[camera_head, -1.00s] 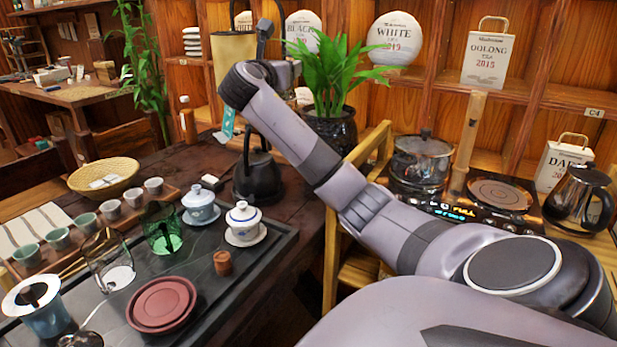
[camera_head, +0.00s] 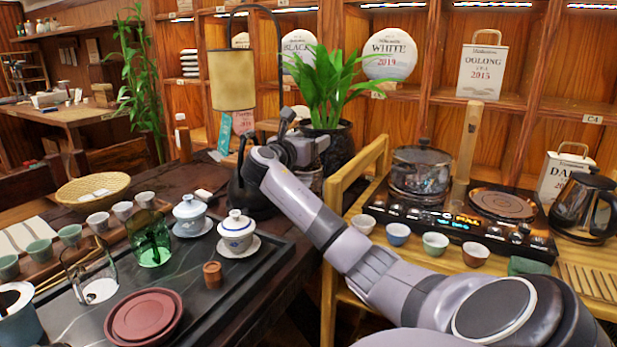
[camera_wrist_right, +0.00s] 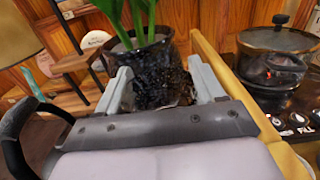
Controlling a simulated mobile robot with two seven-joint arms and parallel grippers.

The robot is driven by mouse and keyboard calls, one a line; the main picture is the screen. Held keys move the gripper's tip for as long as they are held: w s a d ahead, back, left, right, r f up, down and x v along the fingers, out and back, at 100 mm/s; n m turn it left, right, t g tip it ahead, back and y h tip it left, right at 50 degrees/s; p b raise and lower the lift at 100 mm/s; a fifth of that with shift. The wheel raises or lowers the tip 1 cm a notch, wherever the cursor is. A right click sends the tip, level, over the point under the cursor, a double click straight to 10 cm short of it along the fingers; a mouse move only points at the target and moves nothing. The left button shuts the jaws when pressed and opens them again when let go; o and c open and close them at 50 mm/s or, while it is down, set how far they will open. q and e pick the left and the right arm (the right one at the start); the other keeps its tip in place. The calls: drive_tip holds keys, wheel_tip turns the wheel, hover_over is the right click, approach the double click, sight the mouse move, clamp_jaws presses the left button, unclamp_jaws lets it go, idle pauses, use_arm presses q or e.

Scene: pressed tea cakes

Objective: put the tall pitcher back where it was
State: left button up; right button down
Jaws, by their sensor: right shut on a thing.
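My right gripper (camera_head: 312,150) is beyond the dark kettle (camera_head: 245,190) and in front of the plant pot. In the right wrist view its two fingers (camera_wrist_right: 160,85) stand apart on either side of a dark, speckled, glossy shape, which I take to be the tall pitcher (camera_wrist_right: 166,90). The pot shows behind it, so its outline is hard to make out. In the head view my wrist hides most of it. A clear glass vessel (camera_head: 92,273) and a green glass one (camera_head: 150,240) stand on the dark tea tray (camera_head: 215,300). My left gripper is not in view.
A potted plant (camera_head: 338,140) stands close behind my right gripper, with a lamp (camera_head: 233,80) to its left. A yellow wooden table (camera_head: 355,205) on the right holds several cups, a glass pot (camera_head: 420,170) and a hot plate (camera_head: 502,205).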

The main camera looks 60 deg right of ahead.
sight(307, 171)
wheel_tip(307, 171, down, 7)
drive_tip(key=shift+f+b, duration=0.2)
drive_tip(key=shift+b, duration=0.55)
drive_tip(key=shift+f, duration=0.15)
drive_tip(key=shift+c, duration=0.6)
unclamp_jaws()
drive_tip(key=shift+f, duration=0.1)
drive_tip(key=shift+a, duration=0.4)
drive_tip(key=a+p, duration=0.1)
drive_tip(key=a, duration=0.5)
drive_tip(key=shift+s+a, duration=0.3)
drive_tip(key=shift+a, duration=0.1)
